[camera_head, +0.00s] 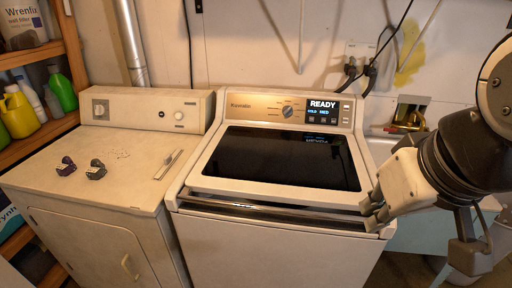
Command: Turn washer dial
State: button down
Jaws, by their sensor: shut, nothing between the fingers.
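The washer (212,183) stands in the middle of the head view, with a dark glass lid that is closed. Its round dial (288,112) sits on the back control panel, left of a display (322,106) that reads READY, with smaller text below it. My gripper (374,213) is shut and empty, beside the washer's front right corner, low and well to the right of the dial. I cannot tell whether it touches the washer's edge. Nothing covers the dial.
A dryer (90,200) stands at left, with two small dark objects (96,170) and metal utensils (170,160) on top. Shelves (40,55) with bottles are at far left. Wall outlets and cords (360,65) are behind the washer. The space above the lid is clear.

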aim_at(287, 110)
jog(key=i+j+z, duration=0.25)
jog(key=j, duration=0.3)
jog(key=i+j+z, duration=0.1)
jog(key=i+j, duration=0.15)
jog(key=i+j+z, duration=0.15)
jog(key=j, duration=0.25)
